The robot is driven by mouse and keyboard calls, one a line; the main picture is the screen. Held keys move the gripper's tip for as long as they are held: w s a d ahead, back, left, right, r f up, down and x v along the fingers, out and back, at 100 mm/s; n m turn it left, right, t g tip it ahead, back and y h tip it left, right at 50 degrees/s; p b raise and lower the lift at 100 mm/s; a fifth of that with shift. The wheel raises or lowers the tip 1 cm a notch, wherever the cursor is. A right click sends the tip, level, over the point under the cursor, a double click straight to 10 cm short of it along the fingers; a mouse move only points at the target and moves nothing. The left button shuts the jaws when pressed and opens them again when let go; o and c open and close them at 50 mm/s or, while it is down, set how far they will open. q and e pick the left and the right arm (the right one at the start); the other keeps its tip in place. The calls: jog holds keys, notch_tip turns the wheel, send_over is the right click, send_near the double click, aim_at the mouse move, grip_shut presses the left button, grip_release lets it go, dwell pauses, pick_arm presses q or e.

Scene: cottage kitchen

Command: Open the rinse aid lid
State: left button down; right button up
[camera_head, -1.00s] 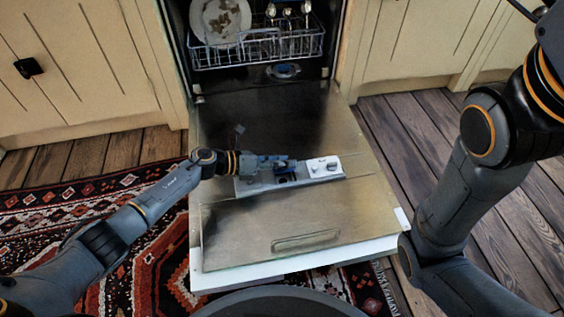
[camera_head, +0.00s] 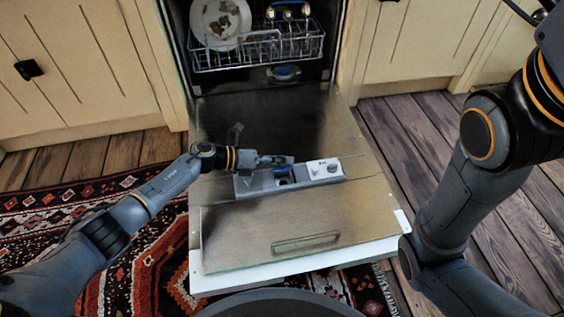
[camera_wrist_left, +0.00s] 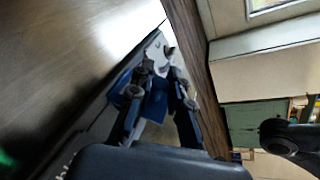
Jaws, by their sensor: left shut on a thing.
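The dispenser panel (camera_head: 243,188) is a grey and white strip set in the inner face of the open dishwasher door (camera_head: 300,218). A small blue lid (camera_head: 282,172) shows on it, left of a white section with a round knob (camera_head: 332,167). My left gripper (camera_head: 288,161) is over the blue lid, reaching in from the left. In the left wrist view its fingers (camera_wrist_left: 158,95) are shut about a blue piece (camera_wrist_left: 155,104), apparently this lid. The fingers hide part of it, and how far the lid is raised cannot be told. My right gripper is out of view.
The lower rack (camera_head: 285,48) with a plate (camera_head: 220,20) stands inside the dishwasher above the door. A door handle recess (camera_head: 306,242) is near the front edge. A patterned rug (camera_head: 130,255) lies left. My right arm is at the right.

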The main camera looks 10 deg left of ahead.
pick_arm(q)
jog(key=shift+w+a+f+n+g+b, duration=0.1)
jog(key=shift+w+a+n+g+b, duration=0.1)
jog(key=shift+w+n+g+b, duration=0.6)
jog(key=n+b, duration=0.1)
jog(key=b, duration=0.1)
jog(key=w+n+g+b, duration=0.1)
jog(key=b, duration=0.1)
jog(key=w+n+h+b, duration=0.1)
jog(key=n+b, duration=0.1)
jog(key=shift+a+f, duration=0.4)
jog(key=shift+w+a+n+g+h+b, duration=0.1)
jog(key=shift+w+n+g+h+b, duration=0.2)
jog(key=shift+n+b, duration=0.3)
jog(key=shift+w+a+n+g+h+b, duration=0.1)
jog(key=shift+n+g+h+b, duration=0.1)
jog(key=shift+n+g+b, duration=0.3)
jog(key=shift+f, duration=0.1)
jog(key=c, duration=1.2)
grip_release()
